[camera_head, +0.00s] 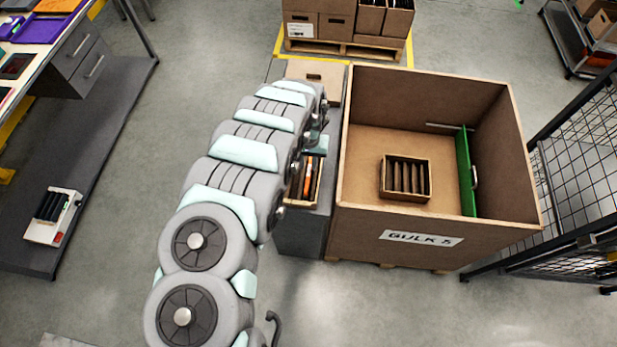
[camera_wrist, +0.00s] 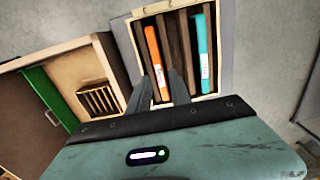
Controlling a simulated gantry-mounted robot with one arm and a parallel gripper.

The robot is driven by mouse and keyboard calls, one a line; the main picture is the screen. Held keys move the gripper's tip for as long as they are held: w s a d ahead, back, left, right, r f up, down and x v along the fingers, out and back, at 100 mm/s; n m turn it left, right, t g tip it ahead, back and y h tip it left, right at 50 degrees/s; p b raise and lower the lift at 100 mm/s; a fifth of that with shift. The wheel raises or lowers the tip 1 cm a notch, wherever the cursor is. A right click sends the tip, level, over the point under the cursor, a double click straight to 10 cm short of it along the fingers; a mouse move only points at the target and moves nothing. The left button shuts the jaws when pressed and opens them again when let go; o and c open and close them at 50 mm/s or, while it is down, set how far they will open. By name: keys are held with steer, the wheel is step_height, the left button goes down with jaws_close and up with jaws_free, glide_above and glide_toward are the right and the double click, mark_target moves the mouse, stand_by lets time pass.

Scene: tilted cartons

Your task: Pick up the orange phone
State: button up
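The orange phone (camera_wrist: 152,45) stands on edge in a slot of a small divided carton (camera_wrist: 226,20) in the wrist view. It also shows as an orange strip in the head view (camera_head: 308,174). My gripper (camera_wrist: 162,78) is over the near part of this carton, its two dark fingers apart. The lower end of the orange phone shows between the fingers. I cannot tell how far the fingertips are above it. A blue phone (camera_wrist: 202,55) with a white label stands in a slot further right. In the head view my arm hides part of the carton.
Inside the bin are a smaller divided carton (camera_head: 405,195) and a green panel (camera_head: 465,170). A closed box (camera_head: 327,75) stands behind my wrist.

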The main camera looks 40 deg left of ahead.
mark_target(309, 173)
steer(key=shift+w+f, duration=0.1)
steer(key=shift+f, duration=0.1)
steer(key=f, duration=0.3)
steer(key=shift+d+f+p, duration=0.1)
steer(key=shift+d+p, duration=0.15)
steer(key=shift+p, duration=0.05)
steer(key=shift+f, duration=0.95)
steer(key=shift+a, duration=0.1)
jaws_close()
